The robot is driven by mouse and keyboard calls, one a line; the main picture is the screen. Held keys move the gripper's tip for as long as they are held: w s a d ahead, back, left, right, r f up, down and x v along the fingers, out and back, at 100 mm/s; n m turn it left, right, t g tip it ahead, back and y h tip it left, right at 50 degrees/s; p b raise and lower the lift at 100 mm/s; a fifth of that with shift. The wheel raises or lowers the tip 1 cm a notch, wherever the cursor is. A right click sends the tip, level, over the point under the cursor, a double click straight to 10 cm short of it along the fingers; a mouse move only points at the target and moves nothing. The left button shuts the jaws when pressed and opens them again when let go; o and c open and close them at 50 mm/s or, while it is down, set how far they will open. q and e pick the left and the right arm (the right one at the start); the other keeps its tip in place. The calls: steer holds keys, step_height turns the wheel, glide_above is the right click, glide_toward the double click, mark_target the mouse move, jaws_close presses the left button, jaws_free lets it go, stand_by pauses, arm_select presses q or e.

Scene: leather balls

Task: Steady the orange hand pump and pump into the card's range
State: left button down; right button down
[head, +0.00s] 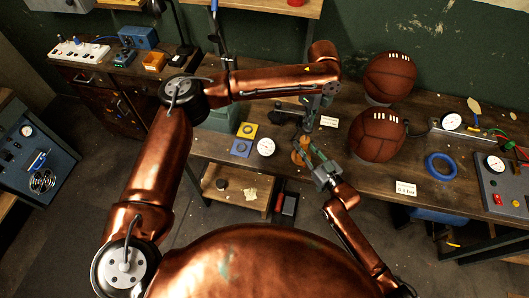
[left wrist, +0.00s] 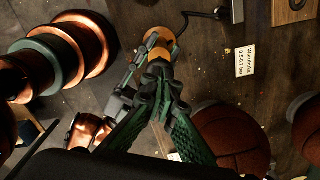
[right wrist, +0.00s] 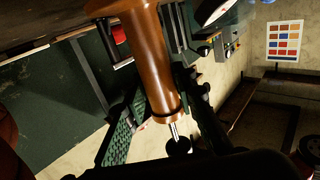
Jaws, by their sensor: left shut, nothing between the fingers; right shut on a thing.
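The orange hand pump (head: 299,152) stands on the wooden bench near its front edge. My right gripper (head: 318,165) is shut on its body from the front right. The right wrist view shows the pump's smooth orange barrel (right wrist: 148,60) between the fingers, with a metal rod and a dark end piece. My left gripper (head: 308,122) is shut and empty, pointing down at the pump. In the left wrist view its closed fingertips (left wrist: 160,72) overlap the pump top (left wrist: 157,42); contact is unclear. A white card (left wrist: 245,61) reads about 0.5-0.7 bar.
Two brown leather balls (head: 378,136) sit right of the pump. Another card (head: 405,188), a blue ring (head: 441,167) and a grey gauge box (head: 500,185) are farther right.

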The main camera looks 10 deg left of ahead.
mark_target(307, 131)
arm_select(q)
steer(key=shift+s+f, duration=0.1)
steer(key=shift+f, duration=2.3)
steer(key=shift+r, duration=3.4)
steer(key=shift+f, duration=3.45)
steer(key=shift+r, duration=3.45)
